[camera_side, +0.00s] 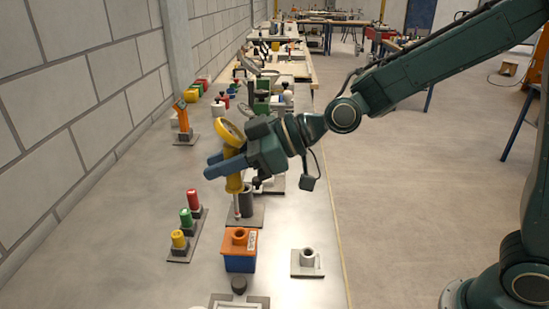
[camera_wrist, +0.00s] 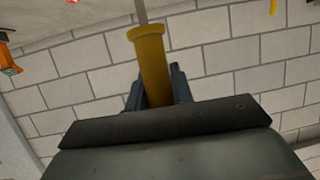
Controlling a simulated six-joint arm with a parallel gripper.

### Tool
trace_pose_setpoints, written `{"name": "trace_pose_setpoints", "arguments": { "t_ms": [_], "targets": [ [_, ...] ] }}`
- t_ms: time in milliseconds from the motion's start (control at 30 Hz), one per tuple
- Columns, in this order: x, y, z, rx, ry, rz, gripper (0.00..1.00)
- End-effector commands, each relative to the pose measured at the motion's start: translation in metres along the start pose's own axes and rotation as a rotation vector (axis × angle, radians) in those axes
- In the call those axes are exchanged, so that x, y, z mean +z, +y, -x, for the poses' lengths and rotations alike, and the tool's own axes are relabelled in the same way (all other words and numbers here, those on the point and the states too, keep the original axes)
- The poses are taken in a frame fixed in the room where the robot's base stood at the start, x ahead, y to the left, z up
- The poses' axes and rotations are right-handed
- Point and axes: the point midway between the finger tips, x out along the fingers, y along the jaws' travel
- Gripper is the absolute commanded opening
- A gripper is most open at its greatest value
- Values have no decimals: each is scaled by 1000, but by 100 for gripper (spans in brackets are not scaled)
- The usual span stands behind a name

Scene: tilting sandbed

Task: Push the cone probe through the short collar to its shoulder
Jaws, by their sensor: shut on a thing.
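My gripper (camera_side: 213,164) is shut on the yellow handle of the cone probe (camera_side: 234,182). A round yellow dial-like head (camera_side: 229,132) sits above the fingers. The probe hangs nearly upright, with a thin pale rod and a small reddish tip below the handle. In the wrist view, the yellow handle (camera_wrist: 153,65) stands between the dark fingers (camera_wrist: 155,88) with a grey rod beyond it. The tip is beside a dark upright collar (camera_side: 247,200) on a grey plate; I cannot tell whether they touch. A shorter grey collar (camera_side: 307,254) stands on a pale plate at right, apart from the probe.
An orange-topped blue box (camera_side: 239,262) with a round orange collar stands in front. Red, green and yellow cylinders (camera_side: 187,219) stand on a strip at left. A framed plate with a dark knob (camera_side: 239,286) lies at the near edge. Bench is clear between the strip and wall.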

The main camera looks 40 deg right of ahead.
Motion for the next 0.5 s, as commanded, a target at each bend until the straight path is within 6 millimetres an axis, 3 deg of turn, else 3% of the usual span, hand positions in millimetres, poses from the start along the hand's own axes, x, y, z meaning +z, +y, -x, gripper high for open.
{"name": "trace_pose_setpoints", "arguments": {
  "t_ms": [500],
  "targets": [
    [20,0,-8,0,1,-1,7]
  ]
}}
